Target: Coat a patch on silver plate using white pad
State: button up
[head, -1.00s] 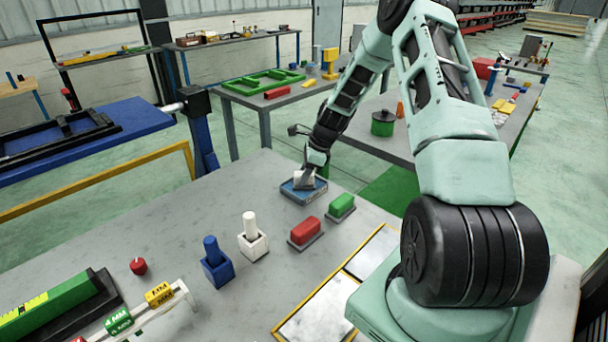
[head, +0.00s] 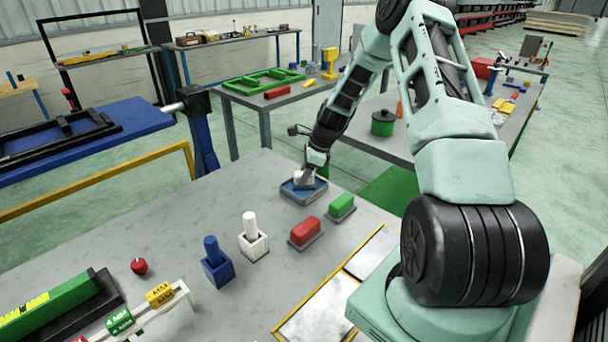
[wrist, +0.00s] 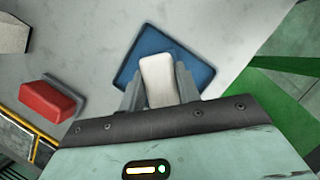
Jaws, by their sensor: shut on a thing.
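The white pad (wrist: 157,80) is between the fingers of my gripper (wrist: 159,88) in the wrist view, and the gripper is shut on it. The pad is over a shallow blue tray (wrist: 203,73); I cannot tell whether it touches the tray floor. In the head view my gripper (head: 306,180) is at the blue tray (head: 302,195) near the table's far end, and a bit of the white pad (head: 298,175) shows. Two silver plates, one near (head: 318,312) and one far (head: 371,254), lie in a yellow-edged frame at the table's right edge.
A red block (head: 305,230) and a green block (head: 341,205) sit on dark bases between tray and plates. A white holder (head: 252,243) and a blue holder (head: 217,268) with upright handles stand left. A red knob (head: 139,266) lies farther left. The table's middle left is clear.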

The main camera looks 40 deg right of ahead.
jog(key=shift+r+p, duration=2.8)
jog(key=shift+r, duration=0.75)
jog(key=shift+f, duration=0.1)
